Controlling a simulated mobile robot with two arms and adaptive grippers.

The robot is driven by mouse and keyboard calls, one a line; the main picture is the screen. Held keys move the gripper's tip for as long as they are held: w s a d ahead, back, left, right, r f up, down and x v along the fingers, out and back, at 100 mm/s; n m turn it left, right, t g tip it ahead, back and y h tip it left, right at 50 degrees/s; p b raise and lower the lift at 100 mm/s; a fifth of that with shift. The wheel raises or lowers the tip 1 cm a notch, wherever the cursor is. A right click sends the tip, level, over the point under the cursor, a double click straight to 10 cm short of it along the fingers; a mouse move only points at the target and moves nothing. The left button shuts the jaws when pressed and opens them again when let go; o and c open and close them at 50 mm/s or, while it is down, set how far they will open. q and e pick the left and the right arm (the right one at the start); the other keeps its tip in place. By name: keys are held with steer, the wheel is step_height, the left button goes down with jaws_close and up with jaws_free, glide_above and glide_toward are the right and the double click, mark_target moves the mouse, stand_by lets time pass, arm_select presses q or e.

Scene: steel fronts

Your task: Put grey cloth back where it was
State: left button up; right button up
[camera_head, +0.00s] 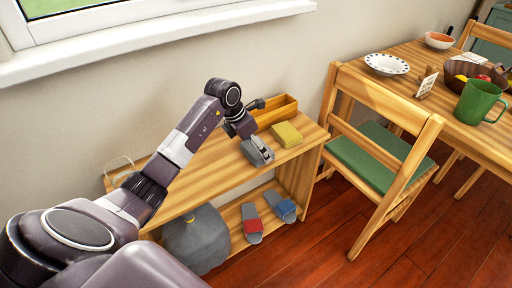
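The grey cloth (258,158) is a small folded stack on the top of the wooden bench (212,163), near its front edge. My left gripper (258,149) points down at the cloth from above, and its fingers overlap it in the picture. Whether the fingers are open or closed on the cloth, and whether the cloth rests on the bench, is too small to tell. A folded yellow cloth (286,134) lies just right of the grey one. My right gripper is not in view.
A wooden box (274,111) stands behind the cloths against the wall. Slippers (252,224) and a grey bag-like object (197,240) are on the lower shelf. A chair (376,155) with a green seat and a laid table (440,100) stand right. The bench top left of the gripper looks mostly clear.

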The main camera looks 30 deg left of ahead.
arm_select(q)
steer(key=shift+f, duration=0.1)
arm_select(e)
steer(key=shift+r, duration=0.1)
arm_select(q)
steer(key=o, duration=1.1)
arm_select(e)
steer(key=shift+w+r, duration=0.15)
arm_select(q)
steer(key=shift+r, duration=0.25)
steer(key=p+v, duration=0.1)
steer(key=v, duration=1)
steer(key=shift+r, duration=0.35)
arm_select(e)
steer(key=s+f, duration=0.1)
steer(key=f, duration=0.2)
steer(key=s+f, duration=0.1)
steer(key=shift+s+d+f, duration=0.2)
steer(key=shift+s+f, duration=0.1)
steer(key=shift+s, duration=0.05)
arm_select(q)
steer(key=shift+s, duration=0.15)
